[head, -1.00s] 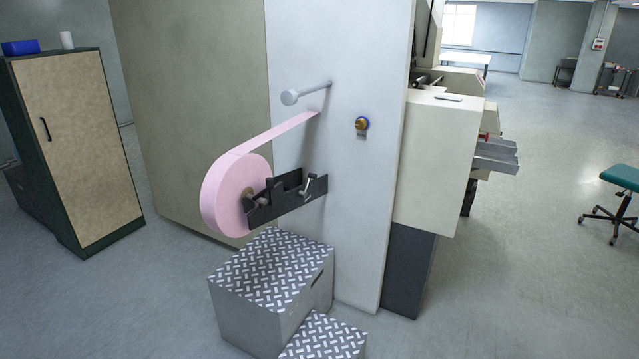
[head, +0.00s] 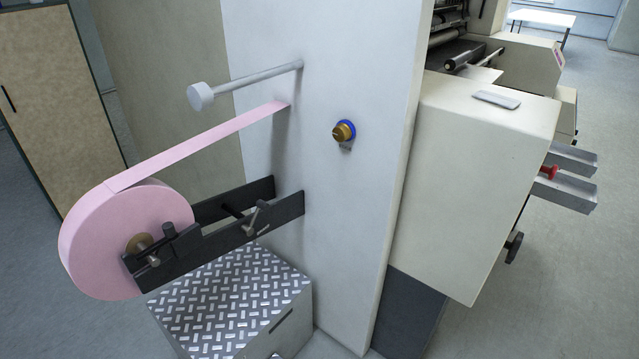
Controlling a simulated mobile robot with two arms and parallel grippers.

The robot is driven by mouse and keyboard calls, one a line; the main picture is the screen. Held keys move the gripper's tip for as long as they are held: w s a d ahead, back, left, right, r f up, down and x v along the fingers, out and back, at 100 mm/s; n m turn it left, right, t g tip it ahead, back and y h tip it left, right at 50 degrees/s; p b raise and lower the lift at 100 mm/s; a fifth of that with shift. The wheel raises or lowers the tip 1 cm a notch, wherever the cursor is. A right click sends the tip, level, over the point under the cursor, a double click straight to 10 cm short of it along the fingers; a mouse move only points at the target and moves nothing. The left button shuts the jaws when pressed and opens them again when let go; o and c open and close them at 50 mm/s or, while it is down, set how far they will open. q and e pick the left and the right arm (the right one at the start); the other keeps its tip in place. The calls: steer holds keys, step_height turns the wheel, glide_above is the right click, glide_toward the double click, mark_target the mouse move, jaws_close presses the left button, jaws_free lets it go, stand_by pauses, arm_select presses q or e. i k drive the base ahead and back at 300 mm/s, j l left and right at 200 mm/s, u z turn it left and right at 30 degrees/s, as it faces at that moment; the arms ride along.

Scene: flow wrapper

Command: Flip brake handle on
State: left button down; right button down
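The small metal lever (head: 252,222), which looks like the brake handle, sits on the black reel bracket (head: 225,229) that juts from the white machine panel. It stands tilted, its upper end toward the upper right; I cannot tell which setting this is. The pink film roll (head: 110,235) hangs on the bracket's outer end, and its web (head: 200,145) runs up to a slot in the panel below a grey roller bar (head: 250,82). Neither of my grippers is in view.
A step box with a treaded top (head: 235,295) stands on the floor below the bracket. A brass and blue knob (head: 344,131) is on the panel. A beige machine housing (head: 480,190) juts out on the right, with grey trays (head: 565,190) beyond. A wooden cabinet (head: 55,85) stands at left.

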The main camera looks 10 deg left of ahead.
mark_target(246, 230)
steer(key=i+l, duration=0.65)
steer(key=i, duration=0.3)
